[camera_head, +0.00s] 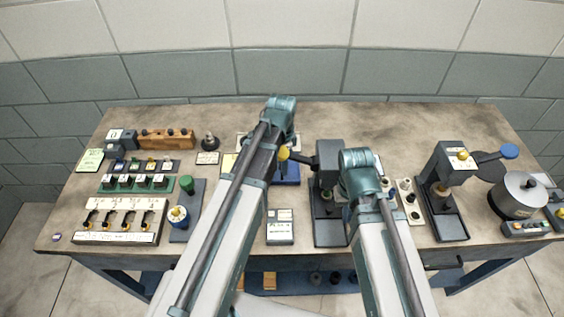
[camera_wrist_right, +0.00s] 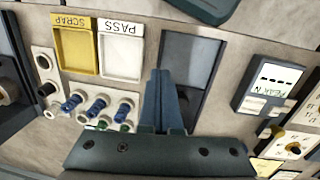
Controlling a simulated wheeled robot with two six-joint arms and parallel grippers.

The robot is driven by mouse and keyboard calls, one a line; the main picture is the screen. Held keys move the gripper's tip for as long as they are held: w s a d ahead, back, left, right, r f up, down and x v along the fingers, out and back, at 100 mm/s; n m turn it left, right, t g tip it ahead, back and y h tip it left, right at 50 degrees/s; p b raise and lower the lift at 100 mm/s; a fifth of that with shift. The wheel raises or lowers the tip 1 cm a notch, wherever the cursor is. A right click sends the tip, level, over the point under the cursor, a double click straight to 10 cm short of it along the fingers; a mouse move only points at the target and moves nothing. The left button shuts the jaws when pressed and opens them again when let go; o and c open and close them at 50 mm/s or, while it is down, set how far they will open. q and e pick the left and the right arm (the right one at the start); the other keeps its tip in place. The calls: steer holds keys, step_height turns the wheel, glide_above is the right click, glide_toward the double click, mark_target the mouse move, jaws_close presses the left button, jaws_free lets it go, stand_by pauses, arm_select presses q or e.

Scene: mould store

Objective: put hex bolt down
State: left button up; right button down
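I cannot make out a hex bolt for certain in either view. My right gripper (camera_wrist_right: 160,100) points in from the bottom of the right wrist view, over a dark grey plate (camera_wrist_right: 193,65). Its two narrow fingers lie close together, with nothing visible between them. A yellow SCRAP tray (camera_wrist_right: 80,50) and a white PASS tray (camera_wrist_right: 120,55) lie side by side left of the fingers. In the head view, my left arm (camera_head: 235,190) and right arm (camera_head: 385,245) reach over the bench; their links hide the grippers and what lies under them.
A white rack (camera_wrist_right: 89,119) holds several blue and green-ended pieces close left of the right gripper. Presses (camera_head: 443,185) and a round grey drum (camera_head: 518,196) stand at the right. A wooden block (camera_head: 165,139) and labelled racks (camera_head: 122,220) fill the left.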

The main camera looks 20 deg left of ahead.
arm_select(q)
steer(key=shift+r, duration=0.15)
arm_select(e)
steer(key=shift+r, duration=0.1)
arm_select(q)
step_height(320, 180, up, 12)
steer(key=p, duration=1.2)
arm_select(e)
step_height(320, 180, up, 12)
